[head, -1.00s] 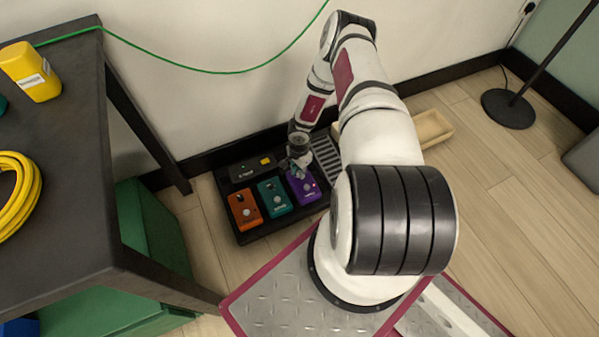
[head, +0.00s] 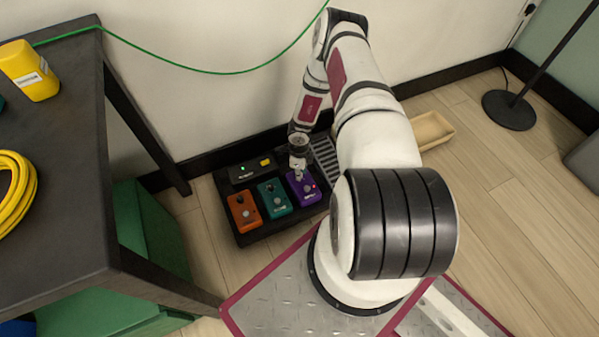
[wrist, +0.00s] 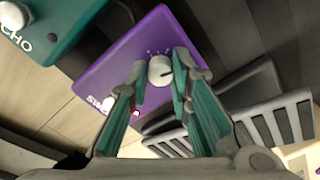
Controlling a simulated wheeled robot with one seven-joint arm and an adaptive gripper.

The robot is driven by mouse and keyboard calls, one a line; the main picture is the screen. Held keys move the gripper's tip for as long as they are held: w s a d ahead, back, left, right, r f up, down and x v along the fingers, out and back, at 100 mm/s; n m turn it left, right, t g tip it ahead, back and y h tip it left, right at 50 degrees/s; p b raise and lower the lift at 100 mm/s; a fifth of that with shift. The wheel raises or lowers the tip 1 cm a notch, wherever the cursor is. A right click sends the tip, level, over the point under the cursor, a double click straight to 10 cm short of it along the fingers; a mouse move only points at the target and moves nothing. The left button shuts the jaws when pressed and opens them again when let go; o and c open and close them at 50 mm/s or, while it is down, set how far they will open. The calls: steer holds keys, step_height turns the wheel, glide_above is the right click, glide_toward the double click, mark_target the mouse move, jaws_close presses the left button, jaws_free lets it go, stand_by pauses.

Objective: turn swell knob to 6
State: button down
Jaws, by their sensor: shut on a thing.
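The purple swell pedal (head: 303,188) sits at the right of a row of pedals on a black board on the floor. In the wrist view the swell pedal (wrist: 112,62) fills the middle, with its white round knob (wrist: 160,70) and small tick marks around it. A dark pointer line shows on the knob; I cannot read any numbers. My gripper (wrist: 160,76) is over the pedal with its two teal-lined fingers on either side of the knob, shut on it. In the head view my gripper (head: 298,170) hides the knob.
A teal pedal (head: 274,198) and an orange pedal (head: 244,212) stand to the left, with a black box (head: 243,173) behind. A grey slotted treadle (head: 325,158) is close on the right. A wooden tray (head: 432,130) lies on the floor further right. A dark table (head: 75,120) stands at left.

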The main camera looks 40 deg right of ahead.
steer(key=shift+w+m, duration=0.1)
steer(key=shift+m, duration=1.2)
steer(key=c, duration=1.4)
jaws_free()
steer(key=shift+c, duration=0.2)
step_height(320, 180, up, 12)
